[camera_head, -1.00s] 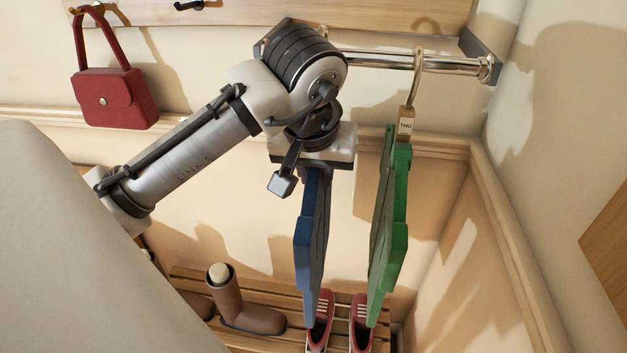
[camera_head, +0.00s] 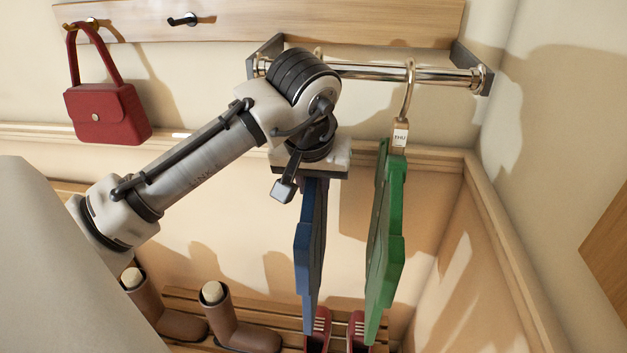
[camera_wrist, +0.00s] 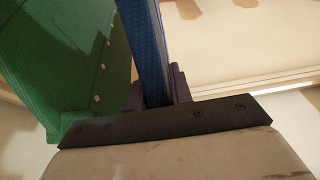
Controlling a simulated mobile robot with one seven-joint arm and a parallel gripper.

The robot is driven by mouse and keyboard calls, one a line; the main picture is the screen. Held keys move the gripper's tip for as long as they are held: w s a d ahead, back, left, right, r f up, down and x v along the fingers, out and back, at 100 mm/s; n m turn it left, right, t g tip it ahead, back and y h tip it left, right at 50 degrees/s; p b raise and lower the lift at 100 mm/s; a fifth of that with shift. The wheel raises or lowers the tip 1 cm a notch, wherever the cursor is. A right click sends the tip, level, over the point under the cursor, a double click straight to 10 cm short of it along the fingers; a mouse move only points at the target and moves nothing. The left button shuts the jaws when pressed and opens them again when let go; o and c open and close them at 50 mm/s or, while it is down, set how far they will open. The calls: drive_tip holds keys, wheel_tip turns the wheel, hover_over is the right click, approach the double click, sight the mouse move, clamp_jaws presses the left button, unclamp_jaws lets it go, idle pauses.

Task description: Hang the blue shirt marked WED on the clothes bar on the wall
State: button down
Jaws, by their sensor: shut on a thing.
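The blue shirt (camera_head: 311,255) hangs edge-on below my gripper (camera_head: 311,180) in the head view. My gripper is shut on it; in the wrist view the blue shirt (camera_wrist: 146,45) rises from between the dark fingers (camera_wrist: 158,98). Its WED mark is hidden. The metal clothes bar (camera_head: 400,74) runs along the wall, its left part behind my arm. A bit of a gold hook (camera_head: 318,52) shows just above the bar behind my arm; I cannot tell whether it rests on the bar.
A green shirt (camera_head: 385,250) tagged THU hangs on the bar just right of the blue one, and fills the left of the wrist view (camera_wrist: 65,60). A red handbag (camera_head: 107,112) hangs at left. Brown boots (camera_head: 230,320) and red shoes (camera_head: 357,330) stand below.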

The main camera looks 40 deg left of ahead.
drive_tip(key=c, duration=1.2)
unclamp_jaws()
drive_tip(key=shift+o, duration=0.2)
drive_tip(key=b+v, duration=0.1)
drive_tip(key=v, duration=1.3)
drive_tip(key=shift+a+f, duration=0.1)
